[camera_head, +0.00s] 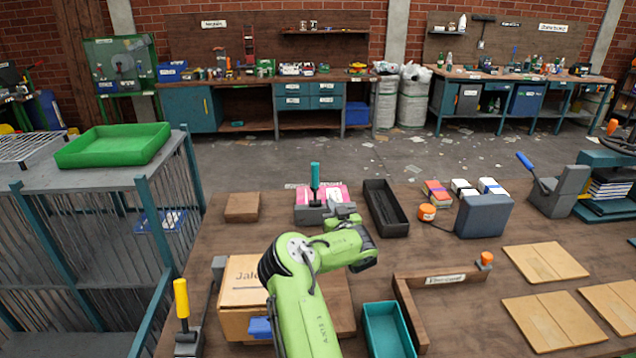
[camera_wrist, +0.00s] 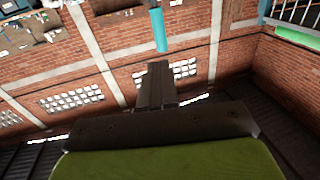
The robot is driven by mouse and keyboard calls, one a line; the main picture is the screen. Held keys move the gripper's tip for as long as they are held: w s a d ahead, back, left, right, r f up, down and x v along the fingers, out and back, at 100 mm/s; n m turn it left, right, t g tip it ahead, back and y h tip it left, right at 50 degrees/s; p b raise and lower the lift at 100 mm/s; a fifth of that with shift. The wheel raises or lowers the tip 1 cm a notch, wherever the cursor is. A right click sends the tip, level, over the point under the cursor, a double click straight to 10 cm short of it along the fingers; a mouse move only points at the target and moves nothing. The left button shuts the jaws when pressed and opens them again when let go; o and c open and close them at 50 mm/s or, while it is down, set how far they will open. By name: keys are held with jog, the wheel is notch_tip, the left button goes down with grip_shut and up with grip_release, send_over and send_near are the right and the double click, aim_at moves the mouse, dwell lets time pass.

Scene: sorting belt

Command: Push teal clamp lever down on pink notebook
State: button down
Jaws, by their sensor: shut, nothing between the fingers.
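The teal clamp lever (camera_head: 315,178) stands upright on its grey clamp base (camera_head: 310,214), near the far edge of the wooden table. The pink notebook (camera_head: 334,194) lies at the clamp, partly hidden by the lever and my gripper. My gripper (camera_head: 343,211) is just right of the lever, in front of the notebook; its fingertips are hard to make out there. In the wrist view my gripper (camera_wrist: 158,66) is shut and empty. The lever's teal handle (camera_wrist: 158,30) shows just beyond the fingertips, with a small gap in the picture. I cannot tell whether they touch.
A black tray (camera_head: 386,222) stands right of the clamp and a brown block (camera_head: 242,207) left of it. A cardboard box (camera_head: 242,297) and a yellow-handled clamp (camera_head: 182,300) are nearer. A teal bin (camera_head: 388,330) and a wooden divider (camera_head: 410,312) are at front.

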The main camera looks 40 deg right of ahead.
jog(key=b, duration=0.2)
send_near(317, 176)
jog(key=x, duration=0.5)
jog(key=shift+w+a+f, duration=0.1)
jog(key=shift+a+f, duration=0.05)
jog(key=shift+f, duration=0.05)
jog(key=shift+x, duration=0.9)
jog(key=shift+r, duration=0.1)
jog(key=shift+w+d+r, duration=0.2)
jog(key=shift+w+d, duration=0.25)
jog(key=shift+w, duration=0.15)
